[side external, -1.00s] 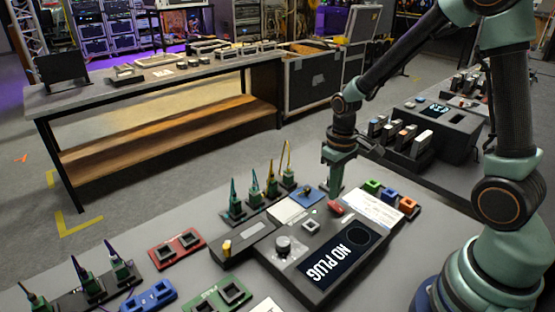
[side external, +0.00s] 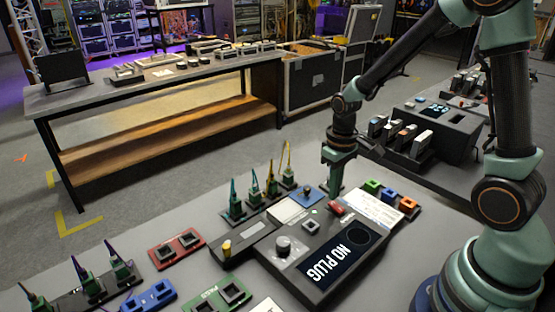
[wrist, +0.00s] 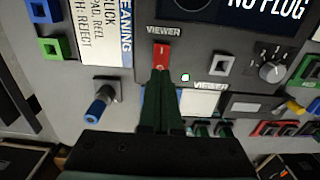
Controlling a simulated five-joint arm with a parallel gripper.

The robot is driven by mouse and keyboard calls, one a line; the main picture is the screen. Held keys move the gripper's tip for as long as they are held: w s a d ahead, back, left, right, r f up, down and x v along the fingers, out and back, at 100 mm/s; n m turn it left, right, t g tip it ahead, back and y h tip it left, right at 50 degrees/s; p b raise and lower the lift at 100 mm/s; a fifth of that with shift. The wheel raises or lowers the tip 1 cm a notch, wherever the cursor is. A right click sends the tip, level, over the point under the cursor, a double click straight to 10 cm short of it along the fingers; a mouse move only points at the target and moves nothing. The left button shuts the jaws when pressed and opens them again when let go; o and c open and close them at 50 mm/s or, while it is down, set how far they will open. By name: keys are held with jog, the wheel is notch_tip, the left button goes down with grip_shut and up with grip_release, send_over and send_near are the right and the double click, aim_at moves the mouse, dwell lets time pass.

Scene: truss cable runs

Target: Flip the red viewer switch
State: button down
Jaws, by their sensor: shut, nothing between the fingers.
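The red viewer switch (wrist: 162,55) is a small red rocker under a "VIEWER" label on the dark console in the wrist view. It also shows in the side view (side external: 336,209), just below my gripper (side external: 333,192). My gripper (wrist: 161,76) is shut and empty, with its green fingertips right at the switch's near edge; I cannot tell whether they touch it. A small green light (wrist: 185,77) glows beside the switch. The console's display (side external: 338,258) reads "NO PLUG".
A blue-capped knob or plug (wrist: 98,108) stands left of the fingers in the wrist view.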

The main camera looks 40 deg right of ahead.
jog(key=shift+f, duration=0.95)
dwell(0.6)
jog(key=shift+r, duration=3.55)
jog(key=shift+r, duration=0.1)
notch_tip(320, 180, up, 6)
jog(key=t, duration=0.2)
send_over(333, 203)
jog(key=s+a, duration=0.2)
jog(key=s+a+r+t, duration=0.2)
jog(key=s+r+t, duration=0.1)
jog(key=r, duration=0.3)
jog(key=shift+s+a+r+t, duration=0.25)
jog(key=shift+s+a+t, duration=0.05)
jog(key=shift+s, duration=0.25)
